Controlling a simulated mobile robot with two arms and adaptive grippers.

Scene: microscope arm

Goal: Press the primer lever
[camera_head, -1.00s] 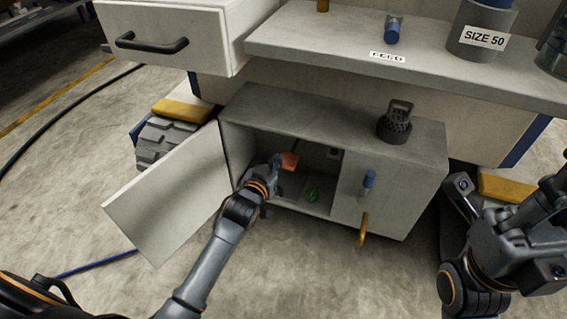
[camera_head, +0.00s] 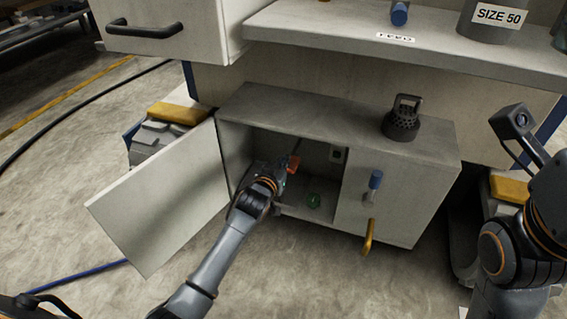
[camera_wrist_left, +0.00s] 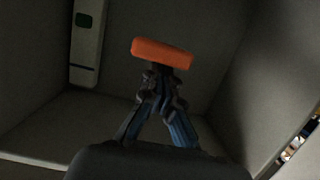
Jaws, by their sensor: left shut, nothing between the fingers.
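The orange lever (camera_head: 293,163) is inside the open left compartment of the low grey cabinet (camera_head: 260,98). In the left wrist view it is a short orange bar (camera_wrist_left: 162,54), slightly tilted. My left gripper (camera_head: 284,172) reaches into the compartment just below the lever. In the left wrist view the fingertips (camera_wrist_left: 161,74) are closed together right under the bar, with nothing between them. I cannot tell whether they touch it. My right arm stands at the right edge of the head view; its fingers do not show.
The white cabinet door (camera_head: 160,210) stands open to the left of my left arm. A black perforated object (camera_head: 402,120) stands on the cabinet top. A yellow handle (camera_head: 369,237) hangs on the right front.

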